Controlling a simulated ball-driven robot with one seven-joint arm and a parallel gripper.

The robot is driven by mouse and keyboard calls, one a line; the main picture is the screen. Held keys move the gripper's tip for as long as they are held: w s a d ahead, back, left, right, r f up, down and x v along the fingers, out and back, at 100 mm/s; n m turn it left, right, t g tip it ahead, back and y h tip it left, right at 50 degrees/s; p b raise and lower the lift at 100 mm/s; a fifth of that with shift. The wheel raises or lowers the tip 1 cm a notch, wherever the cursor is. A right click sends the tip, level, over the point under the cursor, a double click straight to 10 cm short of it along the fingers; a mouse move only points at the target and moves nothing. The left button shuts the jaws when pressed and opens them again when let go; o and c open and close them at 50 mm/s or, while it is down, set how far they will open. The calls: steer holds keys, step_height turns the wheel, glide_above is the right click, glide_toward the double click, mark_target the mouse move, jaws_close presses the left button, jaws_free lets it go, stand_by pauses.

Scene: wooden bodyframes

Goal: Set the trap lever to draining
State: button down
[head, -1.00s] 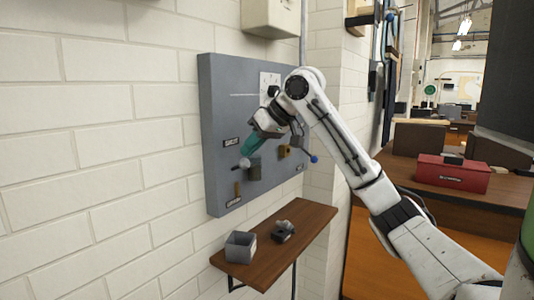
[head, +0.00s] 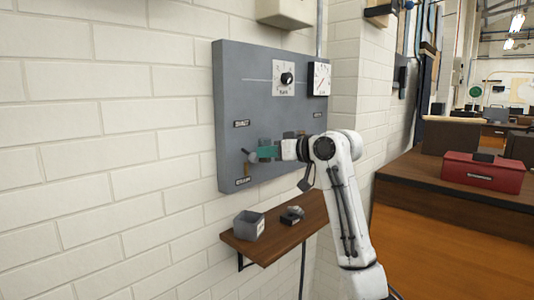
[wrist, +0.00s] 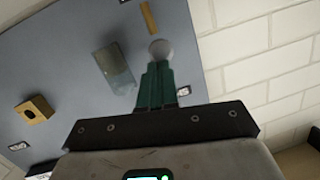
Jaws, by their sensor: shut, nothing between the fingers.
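The grey wall panel (head: 290,120) carries a lever with a pale round knob (head: 252,157) near its left edge. The knob sits between an upper label (head: 241,124) and a lower label (head: 242,182), both too small to read surely. A brass-coloured strip (head: 246,170) is just below the knob. My gripper (head: 260,153) has teal fingers, shut with nothing between them, at the knob's right side. In the wrist view the fingertips (wrist: 158,64) meet or nearly meet the knob (wrist: 161,48); contact cannot be told. The lever's shaft is hidden.
A grey block (wrist: 115,68) and a brass block with a hole (wrist: 34,110) stick out from the panel. Dials (head: 286,78) are above. A wooden shelf (head: 275,242) with a grey box (head: 248,225) is below. A red box (head: 483,172) stands at right.

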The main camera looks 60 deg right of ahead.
step_height(320, 180, down, 2)
steer(key=shift+w+f+t+b, duration=0.15)
steer(key=shift+t+b, duration=0.45)
steer(key=shift+t, duration=0.3)
